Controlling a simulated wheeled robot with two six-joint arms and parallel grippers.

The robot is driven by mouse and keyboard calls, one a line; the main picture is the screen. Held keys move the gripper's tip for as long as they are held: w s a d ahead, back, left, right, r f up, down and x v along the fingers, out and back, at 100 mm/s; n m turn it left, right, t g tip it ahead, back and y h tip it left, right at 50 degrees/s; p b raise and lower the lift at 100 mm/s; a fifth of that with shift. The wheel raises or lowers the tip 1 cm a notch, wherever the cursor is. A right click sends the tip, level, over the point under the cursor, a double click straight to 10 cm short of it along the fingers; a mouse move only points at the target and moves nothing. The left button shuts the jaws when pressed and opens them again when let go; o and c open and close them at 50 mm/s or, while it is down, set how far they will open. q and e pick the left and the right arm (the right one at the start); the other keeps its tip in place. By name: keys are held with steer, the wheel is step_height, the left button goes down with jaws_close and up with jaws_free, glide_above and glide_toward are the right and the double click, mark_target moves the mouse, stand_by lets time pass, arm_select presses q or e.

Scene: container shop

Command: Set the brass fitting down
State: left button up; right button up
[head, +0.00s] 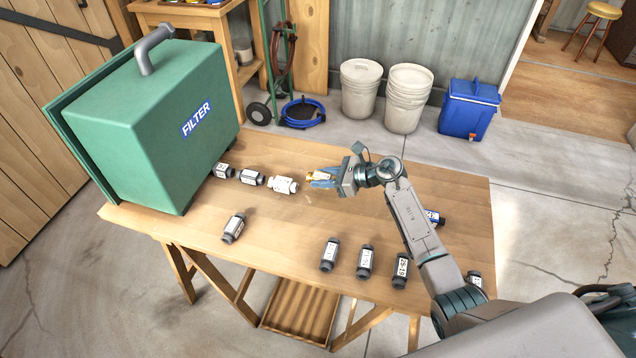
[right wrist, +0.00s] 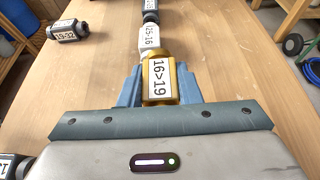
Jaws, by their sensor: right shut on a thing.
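The brass fitting (head: 316,175) is in my right gripper (head: 320,180), over the wooden table just right of the white fitting (head: 284,185). In the right wrist view the brass fitting (right wrist: 161,84) shows a label "16>19" and lies between the blue fingers of the right gripper (right wrist: 160,76). The white fitting (right wrist: 150,41), labelled "25-16", is directly beyond it. In the head view a small gap shows between brass and white. I cannot tell whether the brass fitting touches the table. My left gripper is not in view.
Two dark fittings (head: 252,178) continue the row from the white one toward the green filter box (head: 150,120). The table's far right is clear.

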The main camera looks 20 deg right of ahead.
mark_target(318, 197)
steer(key=shift+s+a+p, duration=0.25)
steer(key=shift+a+p, duration=0.05)
steer(key=shift+a, duration=0.35)
steer(key=f, duration=0.1)
steer(key=f+p, duration=0.1)
steer(key=f, duration=0.1)
steer(key=shift+s+a, duration=0.15)
steer(key=shift+a, duration=0.1)
steer(key=shift+f, duration=0.45)
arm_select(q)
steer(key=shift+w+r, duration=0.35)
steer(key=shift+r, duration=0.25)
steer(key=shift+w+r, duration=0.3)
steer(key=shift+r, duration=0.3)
arm_select(e)
steer(key=shift+f, duration=0.1)
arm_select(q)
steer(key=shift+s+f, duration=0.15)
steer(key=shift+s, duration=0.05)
arm_select(e)
steer(key=o, duration=1)
